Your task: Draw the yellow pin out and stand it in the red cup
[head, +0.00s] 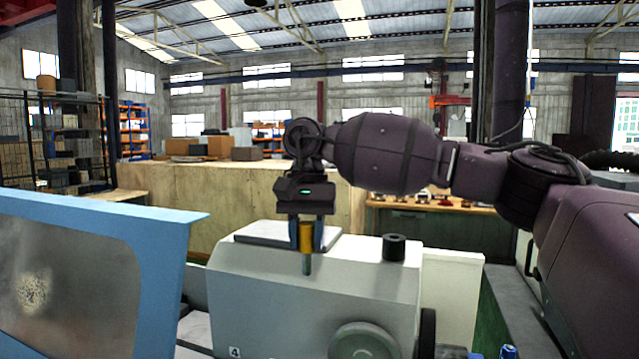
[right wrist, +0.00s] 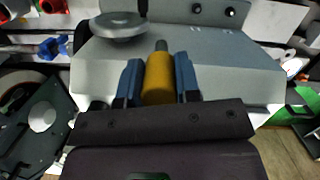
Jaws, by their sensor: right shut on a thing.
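The yellow pin (head: 306,236) is upright between the fingers of my right gripper (head: 306,238). Its thin grey-green lower end (head: 307,265) shows below the fingers, in front of the pale machine housing, and appears clear of any hole. In the right wrist view the blue fingers of my right gripper (right wrist: 159,80) are shut on both sides of the yellow pin (right wrist: 158,78), with its dark tip beyond them. My left gripper is not in view.
The pale machine housing (head: 300,285) carries a black cylinder (head: 393,247) with an open top and a flat grey plate (head: 262,238). A round handwheel (head: 364,342) is on its front. A blue-framed panel (head: 165,250) stands at the left. The air around the pin looks free.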

